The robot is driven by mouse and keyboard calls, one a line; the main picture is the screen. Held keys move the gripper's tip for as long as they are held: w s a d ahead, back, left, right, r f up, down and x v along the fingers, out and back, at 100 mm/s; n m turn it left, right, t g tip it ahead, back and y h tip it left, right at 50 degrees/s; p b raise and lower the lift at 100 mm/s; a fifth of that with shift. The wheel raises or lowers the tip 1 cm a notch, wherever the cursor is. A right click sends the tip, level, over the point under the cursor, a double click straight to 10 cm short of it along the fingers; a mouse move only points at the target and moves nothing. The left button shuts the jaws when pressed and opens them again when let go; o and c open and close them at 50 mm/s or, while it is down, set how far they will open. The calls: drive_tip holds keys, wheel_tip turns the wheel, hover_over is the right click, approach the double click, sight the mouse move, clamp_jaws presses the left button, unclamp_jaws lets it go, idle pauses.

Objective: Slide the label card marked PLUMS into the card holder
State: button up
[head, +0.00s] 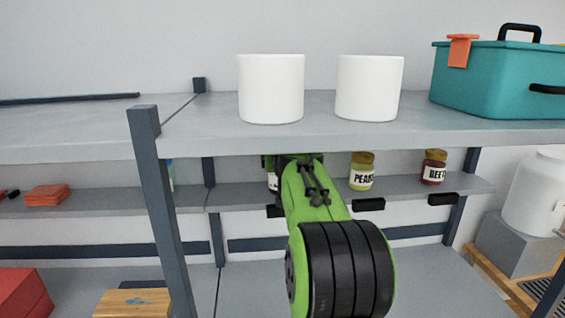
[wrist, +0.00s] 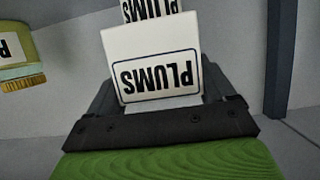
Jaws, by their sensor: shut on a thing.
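The white PLUMS card (wrist: 155,62) shows upside down in the wrist view, its face toward the camera. My gripper (wrist: 160,98) is shut on its lower edge in that view, with dark fingers around it. A second PLUMS label (wrist: 150,9) shows just beyond the card. A black card holder (head: 276,211) sits on the lower shelf edge, partly behind my arm. A jar (head: 272,181) above it is mostly hidden. I cannot tell whether the card touches the holder.
The PEARS jar (head: 362,171) and the BEETS jar (head: 433,167) stand on the lower shelf (head: 405,188). Black holders (head: 370,205) and (head: 442,199) sit below them. The upper shelf (head: 215,132) overhangs, carrying two white canisters and a teal box (head: 495,80). A dark post (head: 160,205) stands left of my arm.

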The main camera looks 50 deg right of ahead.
drive_tip(key=shift+f+b, duration=2.2)
drive_tip(key=shift+f, duration=0.65)
drive_tip(key=shift+f+b, duration=0.4)
drive_tip(key=shift+b, duration=0.15)
drive_tip(key=shift+f+b, duration=1.45)
drive_tip(key=shift+f, duration=0.1)
drive_tip(key=o, duration=0.9)
drive_tip(key=shift+c, duration=0.2)
drive_tip(key=v, duration=1.5)
drive_tip(key=shift+s+a+r, duration=0.2)
drive_tip(key=shift+s+r, duration=0.05)
drive_tip(key=shift+s, duration=0.05)
